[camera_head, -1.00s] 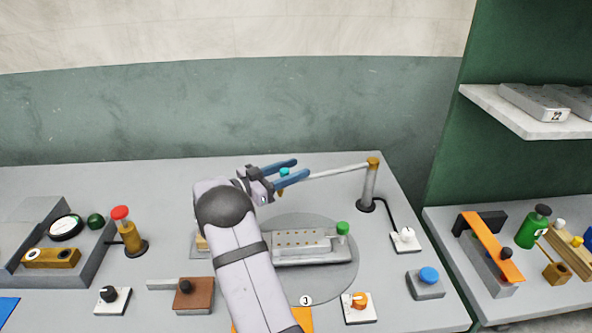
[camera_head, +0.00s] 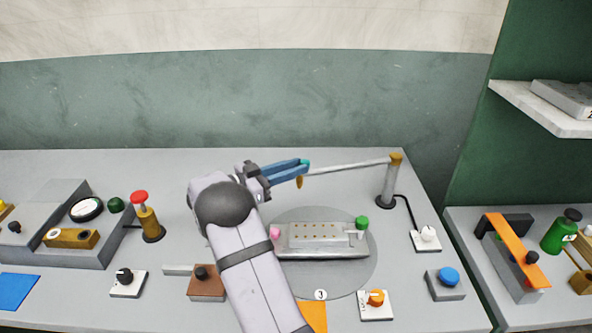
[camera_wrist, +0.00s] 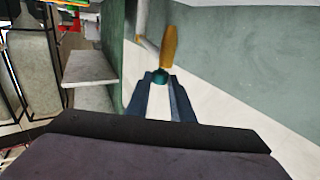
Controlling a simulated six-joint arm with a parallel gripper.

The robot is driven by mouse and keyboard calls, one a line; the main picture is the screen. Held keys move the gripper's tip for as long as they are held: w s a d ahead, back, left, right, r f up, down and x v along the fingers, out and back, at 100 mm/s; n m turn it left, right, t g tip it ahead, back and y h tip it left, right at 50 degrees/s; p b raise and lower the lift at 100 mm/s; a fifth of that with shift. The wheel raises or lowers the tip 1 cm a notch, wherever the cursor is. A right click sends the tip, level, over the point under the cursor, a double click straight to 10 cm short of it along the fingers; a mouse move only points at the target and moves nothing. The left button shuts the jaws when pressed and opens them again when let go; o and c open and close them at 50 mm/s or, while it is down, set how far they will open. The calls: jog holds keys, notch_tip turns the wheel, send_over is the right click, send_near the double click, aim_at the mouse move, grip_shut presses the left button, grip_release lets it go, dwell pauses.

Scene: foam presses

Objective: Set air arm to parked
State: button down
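The air arm (camera_head: 345,165) is a thin pale rod running left from a grey post (camera_head: 389,185) with a gold cap. Its free end carries a small teal knob (camera_head: 306,162) and a gold nozzle (camera_head: 299,182) hanging below. My gripper (camera_head: 304,168) has blue fingers close together at this end. In the wrist view the fingertips (camera_wrist: 160,79) meet both sides of the teal knob (camera_wrist: 160,76), with the gold nozzle (camera_wrist: 169,46) beyond. The gripper looks shut on the knob. The rod points over the back of the round plate.
A grey perforated mould (camera_head: 320,238) with green and pink knobs sits on the round turntable (camera_head: 330,282). A red-topped brass valve (camera_head: 147,222) stands left. A blue button (camera_head: 448,277) and a white switch (camera_head: 428,235) are right. A shelf (camera_head: 540,108) juts out at upper right.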

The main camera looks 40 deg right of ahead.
jog(key=w+a+r+n+t+p, duration=0.1)
jog(key=w+a+r+n+t, duration=0.15)
jog(key=a, duration=0.35)
jog(key=w+a+r+n+t+p, duration=0.1)
jog(key=w+a+r+t, duration=0.15)
jog(key=a, duration=0.35)
jog(key=s+a+f+m, duration=0.2)
jog(key=s+f+m, duration=0.3)
jog(key=s+m, duration=0.5)
jog(key=m, duration=0.8)
jog(key=shift+s+h, duration=0.2)
jog(key=shift+h, duration=0.1)
jog(key=shift+d+m, duration=0.1)
jog(key=shift+m, duration=0.25)
jog(key=w+d+p, duration=0.2)
jog(key=d+p, duration=0.4)
jog(key=d, duration=0.6)
jog(key=shift+w+d, duration=0.3)
jog(key=shift+w, duration=0.05)
